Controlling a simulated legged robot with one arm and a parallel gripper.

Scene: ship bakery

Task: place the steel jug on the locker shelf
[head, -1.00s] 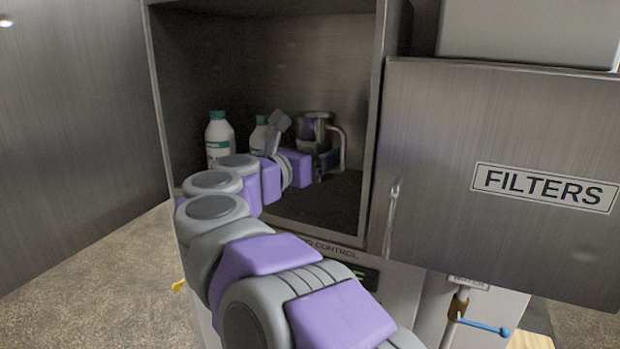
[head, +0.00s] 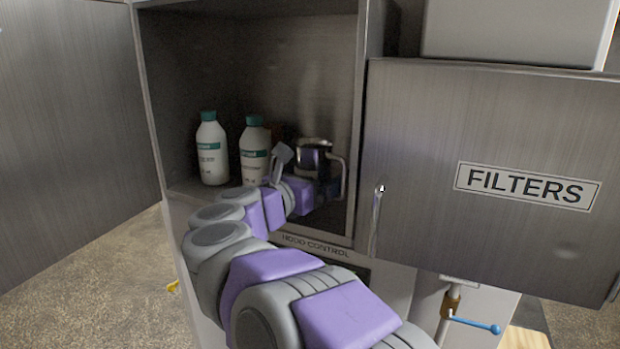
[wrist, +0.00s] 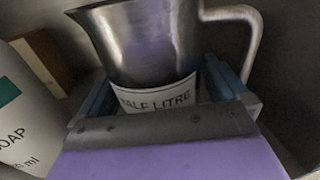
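The steel jug (head: 313,158) is inside the open locker, near its right wall, upright with its handle to the right. In the wrist view the jug (wrist: 150,45) shows a "HALF LITRE" label and stands between the two fingers. My gripper (wrist: 158,95) is shut on the jug's body, one finger on each side. In the head view my gripper (head: 326,190) is partly hidden behind my wrist. The locker shelf (head: 338,218) is the dark floor under the jug. The jug's base is hidden, so I cannot tell whether it touches the shelf.
Two white soap bottles with green caps, one at the left (head: 211,150) and one nearer the jug (head: 254,152), stand on the shelf. A brown block (wrist: 42,62) is behind the bottle in the wrist view. The "FILTERS" door (head: 490,150) is right of the opening.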

